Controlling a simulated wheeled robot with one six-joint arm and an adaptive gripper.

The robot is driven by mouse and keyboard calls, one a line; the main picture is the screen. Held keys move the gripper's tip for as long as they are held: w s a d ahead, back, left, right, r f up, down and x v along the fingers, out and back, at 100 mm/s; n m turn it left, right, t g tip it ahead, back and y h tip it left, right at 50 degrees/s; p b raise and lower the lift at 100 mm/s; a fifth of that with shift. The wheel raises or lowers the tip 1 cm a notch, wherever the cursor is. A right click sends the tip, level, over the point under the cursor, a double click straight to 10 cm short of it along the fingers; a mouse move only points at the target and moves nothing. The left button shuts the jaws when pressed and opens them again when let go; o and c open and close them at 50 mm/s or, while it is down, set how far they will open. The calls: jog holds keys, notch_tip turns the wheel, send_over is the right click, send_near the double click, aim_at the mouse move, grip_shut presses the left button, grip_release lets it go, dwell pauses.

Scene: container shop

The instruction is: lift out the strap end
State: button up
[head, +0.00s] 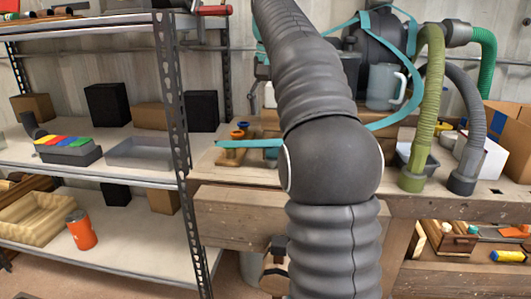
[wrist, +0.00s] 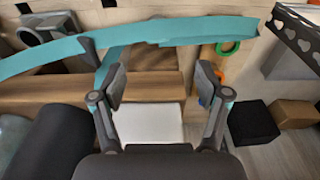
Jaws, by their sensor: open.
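A teal strap (head: 250,143) lies along the workbench in the head view. Its free end is at the left, by small wooden spools, and it passes behind my arm, then rises on the right over a black machine (head: 385,40). In the wrist view the strap (wrist: 150,35) crosses the top of the picture, its end at the upper right. My gripper (wrist: 160,78) is open, its two fingers apart with nothing between them. The strap passes beyond the fingertips; whether they touch it I cannot tell. In the head view my arm hides the gripper.
Green and grey hoses (head: 424,105) stand on the bench right of my arm. A clear jug (head: 385,86) stands behind.

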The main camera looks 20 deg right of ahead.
jog(key=f, duration=0.2)
jog(key=f+b, duration=0.1)
jog(key=f, duration=0.2)
jog(key=w+d+f, duration=0.1)
jog(key=f, duration=0.1)
jog(key=shift+d+f, duration=0.1)
jog(key=shift+f, duration=0.1)
jog(key=shift+w+d+f+b, duration=0.15)
jog(key=shift+f+b, duration=0.2)
jog(key=shift+f, duration=1.2)
jog(key=shift+w+a+f+b, duration=0.1)
jog(key=shift+f+b, duration=0.25)
jog(key=shift+f, duration=1.2)
jog(key=shift+c, duration=0.3)
jog(key=c, duration=1.2)
